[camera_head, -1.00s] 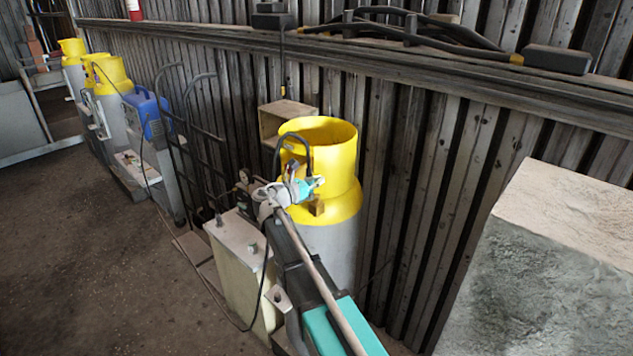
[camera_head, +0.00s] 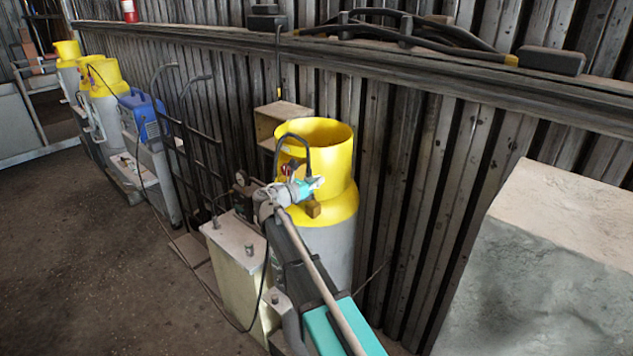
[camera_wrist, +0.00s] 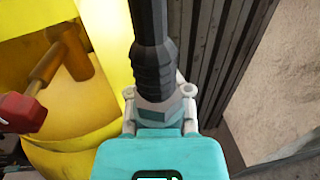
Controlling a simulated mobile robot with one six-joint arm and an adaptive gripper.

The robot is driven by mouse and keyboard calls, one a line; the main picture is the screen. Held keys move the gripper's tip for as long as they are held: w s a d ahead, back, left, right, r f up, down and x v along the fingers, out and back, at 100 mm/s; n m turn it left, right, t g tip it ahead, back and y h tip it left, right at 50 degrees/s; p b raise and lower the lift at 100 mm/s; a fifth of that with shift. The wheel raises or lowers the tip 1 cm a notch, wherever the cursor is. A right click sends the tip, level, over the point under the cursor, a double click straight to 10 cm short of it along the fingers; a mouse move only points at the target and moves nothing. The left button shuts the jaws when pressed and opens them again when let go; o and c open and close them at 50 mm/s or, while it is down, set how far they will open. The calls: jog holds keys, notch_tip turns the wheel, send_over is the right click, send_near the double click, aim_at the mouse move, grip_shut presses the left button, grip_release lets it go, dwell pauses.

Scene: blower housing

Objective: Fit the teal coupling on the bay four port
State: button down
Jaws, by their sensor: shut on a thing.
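My gripper (camera_head: 312,184) reaches in front of the near gas cylinder's yellow collar (camera_head: 328,148). In the wrist view my gripper (camera_wrist: 159,95) is shut on a grey-teal fitting, which I take for the teal coupling (camera_wrist: 155,114). A black ribbed hose (camera_wrist: 153,70) leaves the fitting. In the head view the hose (camera_head: 308,152) arches up and left. A brass valve (camera_wrist: 66,56) and a red knob (camera_wrist: 22,112) are left of the fitting, apart from it in the picture; the brass shows below the gripper in the head view. I cannot tell which opening is the bay four port.
A pale metal box (camera_head: 236,262) stands left of my arm. A large rough block (camera_head: 560,270) stands at right. A ribbed wall and ledge (camera_head: 400,75) run behind, with dark hoses on the ledge. More yellow-collared cylinders (camera_head: 104,78) stand at far left. The floor at left is clear.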

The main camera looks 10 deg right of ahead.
jog(key=shift+x, duration=0.9)
jog(key=shift+f+b, duration=1.5)
jog(key=shift+f, duration=0.05)
dwell(1.0)
jog(key=shift+c, duration=2.3)
grip_release()
jog(key=shift+s+a, duration=0.1)
jog(key=v, duration=1.2)
jog(key=shift+r, duration=0.1)
